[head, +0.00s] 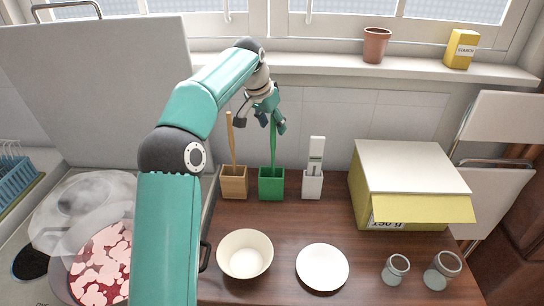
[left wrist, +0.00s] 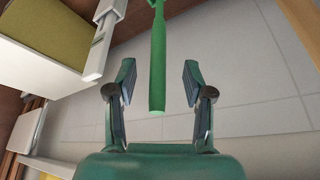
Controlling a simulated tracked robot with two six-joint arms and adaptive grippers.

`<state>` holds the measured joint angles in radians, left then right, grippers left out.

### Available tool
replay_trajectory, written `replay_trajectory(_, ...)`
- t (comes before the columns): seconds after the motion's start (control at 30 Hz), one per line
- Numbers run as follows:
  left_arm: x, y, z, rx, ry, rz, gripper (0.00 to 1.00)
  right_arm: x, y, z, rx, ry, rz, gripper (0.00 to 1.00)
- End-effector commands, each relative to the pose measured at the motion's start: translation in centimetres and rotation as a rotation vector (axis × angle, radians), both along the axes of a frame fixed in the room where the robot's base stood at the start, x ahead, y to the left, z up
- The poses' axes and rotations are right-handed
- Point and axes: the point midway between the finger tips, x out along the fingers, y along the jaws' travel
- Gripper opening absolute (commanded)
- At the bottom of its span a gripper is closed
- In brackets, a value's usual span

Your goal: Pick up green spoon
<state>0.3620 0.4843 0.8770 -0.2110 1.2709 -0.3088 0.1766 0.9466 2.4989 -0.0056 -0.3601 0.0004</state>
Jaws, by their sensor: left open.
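A green spoon (head: 272,140) stands upright in a green square holder (head: 271,184) on the wooden dresser top. My left gripper (head: 271,118) is open at the upper end of the spoon's handle in the head view. In the left wrist view the spoon's handle (left wrist: 157,60) comes in from the top, and its end lies between the two open fingers (left wrist: 157,85). There are visible gaps between the handle and both fingers. The lower part of the spoon is hidden inside the holder. My right gripper is not in view.
A wooden holder with a wooden utensil (head: 233,182) stands left of the green holder, and a white holder (head: 313,185) stands right. A bowl (head: 245,254), a plate (head: 322,267), glass jars (head: 395,270) and a yellow box (head: 410,185) are on the dresser. A tiled wall is behind.

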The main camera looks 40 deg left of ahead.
Motion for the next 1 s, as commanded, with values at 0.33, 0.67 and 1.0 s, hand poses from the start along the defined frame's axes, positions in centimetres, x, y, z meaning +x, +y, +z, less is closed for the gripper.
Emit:
replay_trajectory(0.33,1.3,-0.1,-3.8,0.000,0.001,-0.001,0.52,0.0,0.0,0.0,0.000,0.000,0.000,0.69)
replay_trajectory(0.67,1.4,-0.2,-3.8,0.000,0.001,-0.002,0.32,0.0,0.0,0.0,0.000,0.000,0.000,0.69)
replay_trajectory(1.0,1.4,-0.2,-3.8,0.000,0.000,-0.002,0.00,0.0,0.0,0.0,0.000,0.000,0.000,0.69)
